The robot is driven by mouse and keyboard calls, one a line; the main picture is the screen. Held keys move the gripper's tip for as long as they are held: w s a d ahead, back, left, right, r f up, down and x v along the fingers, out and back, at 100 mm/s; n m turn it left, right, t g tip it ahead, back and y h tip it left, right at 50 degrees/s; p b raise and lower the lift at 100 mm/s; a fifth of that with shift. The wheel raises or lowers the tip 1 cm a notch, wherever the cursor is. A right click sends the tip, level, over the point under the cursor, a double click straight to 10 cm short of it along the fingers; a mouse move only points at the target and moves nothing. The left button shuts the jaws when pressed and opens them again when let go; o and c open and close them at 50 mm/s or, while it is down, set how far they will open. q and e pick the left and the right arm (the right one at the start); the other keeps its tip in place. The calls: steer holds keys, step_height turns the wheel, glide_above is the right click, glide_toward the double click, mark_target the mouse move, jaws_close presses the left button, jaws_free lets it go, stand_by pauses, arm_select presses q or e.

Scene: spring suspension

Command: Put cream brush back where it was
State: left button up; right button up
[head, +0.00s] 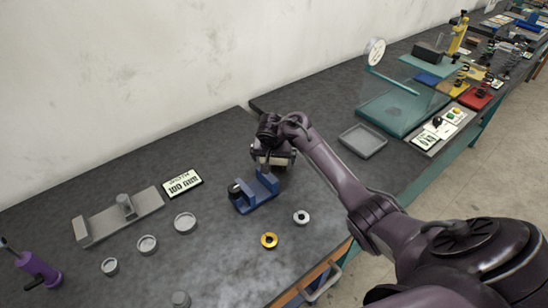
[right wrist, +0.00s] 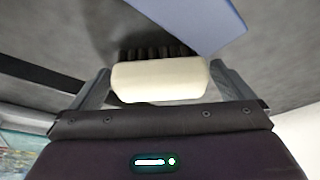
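The cream brush (right wrist: 160,80) shows in the right wrist view as a pale, rounded block with dark bristles on its far side. It spans the space between the two fingers of my right gripper, which touch its ends. In the head view my right gripper (head: 270,163) is over the back end of a blue fixture (head: 260,196), and its own parts mostly hide the brush there. A blue surface (right wrist: 195,20) lies close beyond the bristles in the wrist view. I cannot tell whether the brush touches anything beneath it. My left gripper is not in view.
A grey tray (head: 363,141) and a teal board (head: 392,118) lie to the right. A silver ring (head: 301,217) and a gold ring (head: 269,240) lie in front. A 100 mm sign (head: 182,183), grey stand (head: 118,215) and several round dishes (head: 185,222) are left.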

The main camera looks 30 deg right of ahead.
steer(key=shift+r, duration=0.1)
steer(key=shift+a+r, duration=0.15)
steer(key=shift+r, duration=0.15)
steer(key=p+v, duration=0.1)
steer(key=v, duration=1)
steer(key=shift+s+r, duration=0.15)
steer(key=shift+r, duration=0.1)
